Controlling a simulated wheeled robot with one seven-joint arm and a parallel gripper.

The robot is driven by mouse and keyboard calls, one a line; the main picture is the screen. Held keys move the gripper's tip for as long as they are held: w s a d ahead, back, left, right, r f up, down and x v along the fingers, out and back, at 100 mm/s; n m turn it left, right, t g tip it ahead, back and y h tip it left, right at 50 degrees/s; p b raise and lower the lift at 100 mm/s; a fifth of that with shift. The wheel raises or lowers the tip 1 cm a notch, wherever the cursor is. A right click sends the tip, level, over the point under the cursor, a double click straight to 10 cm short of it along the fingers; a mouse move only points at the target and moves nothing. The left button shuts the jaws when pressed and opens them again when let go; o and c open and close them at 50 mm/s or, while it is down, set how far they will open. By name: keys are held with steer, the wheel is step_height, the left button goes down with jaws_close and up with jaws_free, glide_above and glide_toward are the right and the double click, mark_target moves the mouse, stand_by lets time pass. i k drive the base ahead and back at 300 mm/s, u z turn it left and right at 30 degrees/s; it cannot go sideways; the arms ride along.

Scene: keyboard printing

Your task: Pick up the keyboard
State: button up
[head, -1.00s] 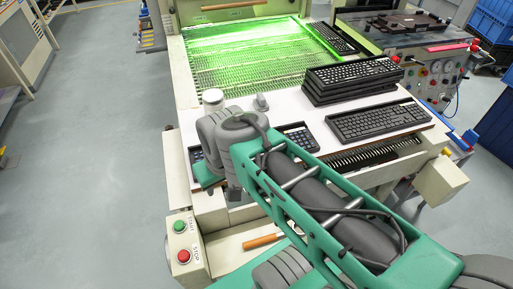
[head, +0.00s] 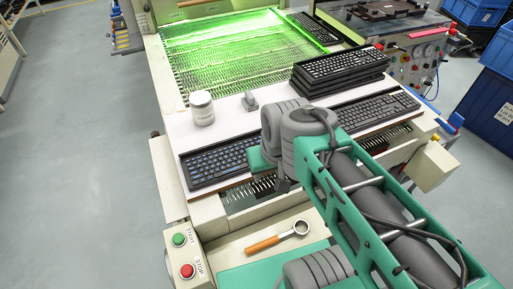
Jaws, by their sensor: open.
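Several black keyboards are in the head view. One keyboard with bluish keys (head: 218,162) lies at the front left of the white work surface (head: 222,123), its right end next to or behind my arm. A second keyboard (head: 376,109) lies at the front right, its left end partly covered by my arm. A stack of keyboards (head: 341,72) stands behind it. Another keyboard (head: 314,28) lies at the right edge of the green-lit mesh bed. My arm reaches in from the lower right. My gripper's fingers do not show.
A white jar (head: 202,108) and a small grey object (head: 250,101) stand behind the front-left keyboard. A control box with a green button (head: 179,239) and a red button (head: 187,271) is at the lower left. A wooden-handled tool (head: 263,244) lies on the lower shelf. Floor at left is clear.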

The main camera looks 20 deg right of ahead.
mark_target(354, 114)
steer(key=z, duration=2.95)
steer(key=i, duration=1.7)
steer(key=u, duration=3.1)
